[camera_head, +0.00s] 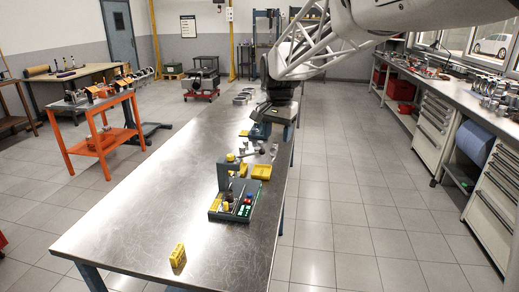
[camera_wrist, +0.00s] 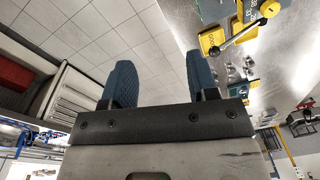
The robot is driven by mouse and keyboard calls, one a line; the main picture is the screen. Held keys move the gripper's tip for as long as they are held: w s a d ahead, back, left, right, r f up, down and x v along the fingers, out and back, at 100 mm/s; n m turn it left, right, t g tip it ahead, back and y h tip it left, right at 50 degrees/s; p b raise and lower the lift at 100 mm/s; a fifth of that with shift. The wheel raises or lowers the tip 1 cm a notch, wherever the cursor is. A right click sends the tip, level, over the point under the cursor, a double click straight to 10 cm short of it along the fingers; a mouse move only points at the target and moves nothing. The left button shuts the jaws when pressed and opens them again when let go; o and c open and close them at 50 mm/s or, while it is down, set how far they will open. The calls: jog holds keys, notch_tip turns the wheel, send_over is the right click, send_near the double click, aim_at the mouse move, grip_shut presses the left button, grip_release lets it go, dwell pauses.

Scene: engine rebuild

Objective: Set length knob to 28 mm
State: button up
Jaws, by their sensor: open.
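My gripper (camera_head: 262,130) hangs over the far part of the steel table in the head view. In the wrist view its two blue fingers (camera_wrist: 160,78) stand wide apart with nothing between them. The wrist view shows a lever with a black ball end (camera_wrist: 269,9) and a yellow block (camera_wrist: 212,40), right of the fingers.
A yellow tray (camera_head: 261,171) lies behind the device, with small metal parts beyond it. A yellow block (camera_head: 177,255) stands near the front of the steel table (camera_head: 140,215). Much of the tabletop is clear. An orange cart (camera_head: 100,142) stands left.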

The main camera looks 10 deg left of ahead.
jog(key=m, duration=0.1)
send_over(230, 155)
jog(key=shift+g, duration=0.4)
notch_tip(230, 155, down, 6)
jog(key=shift+r, duration=0.1)
jog(key=shift+f, duration=3.95)
jog(key=c, duration=0.9)
